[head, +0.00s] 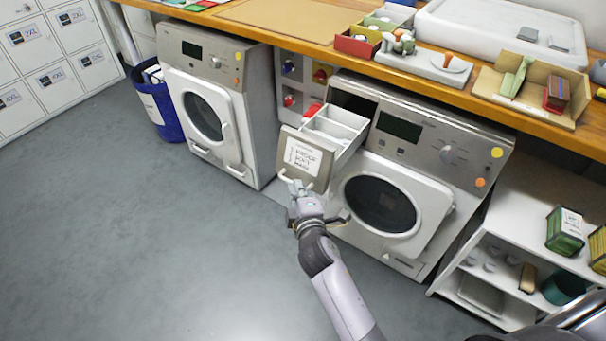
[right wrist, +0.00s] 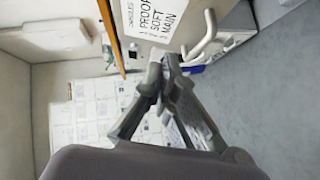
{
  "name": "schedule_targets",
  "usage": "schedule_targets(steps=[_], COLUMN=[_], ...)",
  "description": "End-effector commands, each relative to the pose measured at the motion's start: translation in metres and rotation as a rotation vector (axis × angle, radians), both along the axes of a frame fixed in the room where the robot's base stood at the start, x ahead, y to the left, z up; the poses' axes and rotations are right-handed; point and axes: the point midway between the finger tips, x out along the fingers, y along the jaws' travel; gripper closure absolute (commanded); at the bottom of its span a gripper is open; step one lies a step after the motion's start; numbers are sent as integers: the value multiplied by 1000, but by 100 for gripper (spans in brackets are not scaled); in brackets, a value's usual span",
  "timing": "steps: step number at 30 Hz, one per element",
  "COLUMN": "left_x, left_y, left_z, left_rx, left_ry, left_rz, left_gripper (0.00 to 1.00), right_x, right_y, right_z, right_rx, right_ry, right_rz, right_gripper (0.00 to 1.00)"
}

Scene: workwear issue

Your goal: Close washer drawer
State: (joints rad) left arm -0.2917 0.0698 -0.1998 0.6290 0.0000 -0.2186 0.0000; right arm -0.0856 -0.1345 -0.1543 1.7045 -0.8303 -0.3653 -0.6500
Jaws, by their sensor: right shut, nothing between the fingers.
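The right-hand washer (head: 383,205) has its detergent drawer (head: 303,158) pulled out at the top left. The drawer's grey front carries a white label and a light handle at its lower edge; its white compartments show behind. In the right wrist view, the labelled drawer front (right wrist: 190,14) and the curved handle (right wrist: 205,38) are close by. My right gripper (head: 296,187) is at the lower part of the drawer front, beside the handle. Its fingers (right wrist: 166,62) are shut together and empty. Whether they touch the front I cannot tell. My left gripper is out of view.
A second washer (head: 206,112) stands to the left, with a blue bin (head: 160,108) beyond it. A wooden counter (head: 300,27) with trays and boxes runs above. A white shelf (head: 530,205) stands at the right. The grey floor in front is clear.

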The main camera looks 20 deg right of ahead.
Motion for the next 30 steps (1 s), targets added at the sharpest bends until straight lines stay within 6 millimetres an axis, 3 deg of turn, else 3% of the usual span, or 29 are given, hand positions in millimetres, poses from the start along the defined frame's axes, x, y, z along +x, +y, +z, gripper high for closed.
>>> schedule_targets(steps=[6, 9, 16, 30], left_x=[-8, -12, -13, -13], left_y=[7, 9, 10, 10], left_z=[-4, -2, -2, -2], left_rx=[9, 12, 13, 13], left_ry=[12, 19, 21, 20], left_rz=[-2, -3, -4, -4], left_gripper=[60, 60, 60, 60], right_x=[45, 52, 62, 64], right_y=[-6, -20, -33, -36], right_z=[-10, -15, -21, -22], right_rx=[0, -1, 1, 0], right_ry=[0, 2, 1, 2], right_rz=[0, -1, 0, 0], right_gripper=[100, 100, 100, 100])
